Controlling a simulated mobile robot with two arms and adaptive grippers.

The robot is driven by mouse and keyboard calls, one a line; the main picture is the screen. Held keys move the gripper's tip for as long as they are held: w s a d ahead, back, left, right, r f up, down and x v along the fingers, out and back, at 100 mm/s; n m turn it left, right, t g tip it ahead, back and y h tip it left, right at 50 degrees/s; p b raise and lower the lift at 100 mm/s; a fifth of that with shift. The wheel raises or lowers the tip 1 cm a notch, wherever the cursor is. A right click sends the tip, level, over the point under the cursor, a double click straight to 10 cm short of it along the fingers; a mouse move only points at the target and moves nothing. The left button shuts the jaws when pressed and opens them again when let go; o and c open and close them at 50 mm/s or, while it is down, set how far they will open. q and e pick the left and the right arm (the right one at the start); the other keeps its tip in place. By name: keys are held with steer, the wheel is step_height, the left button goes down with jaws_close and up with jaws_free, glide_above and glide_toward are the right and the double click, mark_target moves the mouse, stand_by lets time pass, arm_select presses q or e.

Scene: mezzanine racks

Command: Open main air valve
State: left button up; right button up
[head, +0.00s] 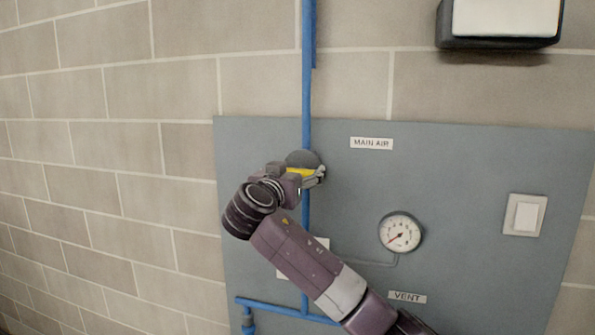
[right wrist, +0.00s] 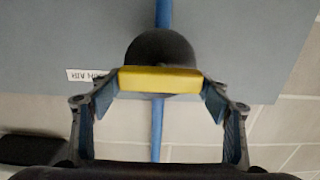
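The main air valve has a round dark body (head: 303,158) on a vertical blue pipe, left of the "MAIN AIR" label (head: 371,143). Its yellow handle (head: 305,172) is partly hidden by my right gripper (head: 312,178). In the right wrist view the yellow handle (right wrist: 160,80) lies across the blue pipe, in front of the dark body (right wrist: 162,52). The fingertips of my right gripper (right wrist: 161,92) meet both ends of the handle, one on each side. My left gripper is in neither view.
A grey panel (head: 455,180) carries a gauge (head: 400,232) with a red needle, a white switch (head: 525,214) and a "VENT" label (head: 407,297). A lower blue pipe (head: 268,307) runs at bottom left. A boxy fixture (head: 505,18) juts from the block wall at upper right.

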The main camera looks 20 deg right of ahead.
steer(key=c, duration=0.6)
steer(key=shift+c, duration=0.2)
steer(key=n+b, duration=0.2)
steer(key=n, duration=0.1)
steer(key=shift+a+f+n, duration=0.15)
steer(key=shift+f+n, duration=0.05)
steer(key=shift+n, duration=0.1)
steer(key=n+b, duration=0.1)
steer(key=n, duration=0.2)
steer(key=shift+w+a+n, duration=0.1)
steer(key=shift+w+n, duration=0.05)
steer(key=shift+n, duration=0.15)
steer(key=n, duration=0.2)
steer(key=shift+n, duration=0.4)
steer(key=n, duration=0.2)
steer(key=shift+a+f+n, duration=0.1)
steer(key=shift+n, duration=0.2)
steer(key=n+p, duration=0.1)
steer(key=n, duration=0.4)
steer(key=shift+w+f, duration=0.1)
steer(key=shift+f, duration=0.05)
steer(key=shift+f+n, duration=0.1)
steer(key=shift+n, duration=0.2)
